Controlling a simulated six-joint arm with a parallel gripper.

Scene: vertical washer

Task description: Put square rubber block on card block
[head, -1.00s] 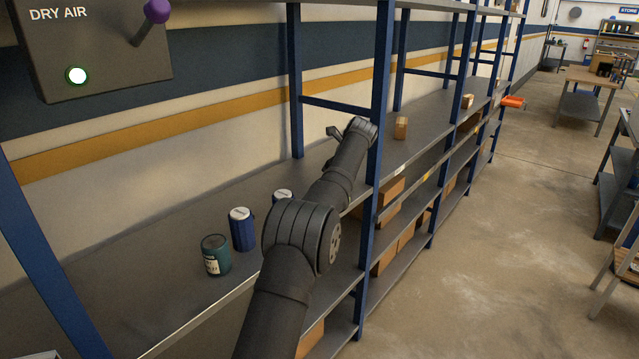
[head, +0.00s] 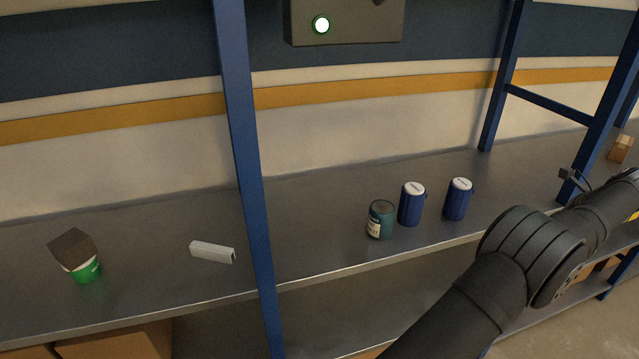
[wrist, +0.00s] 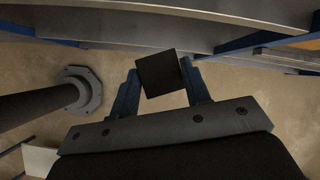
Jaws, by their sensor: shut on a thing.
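My gripper (wrist: 160,90) is shut on a dark, square-faced block (wrist: 160,73), which matches the square rubber block. The block sits between the two fingertips in the wrist view, in the air below a shelf edge in that picture. In the head view my gripper (head: 573,182) is at the right by a blue post, and the held block cannot be made out there. A small brown card-coloured block (head: 621,148) stands on the shelf at the far right, beyond my gripper; it may be the card block.
Blue posts (head: 245,170) rise from the shelf. Bare shelf lies between.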

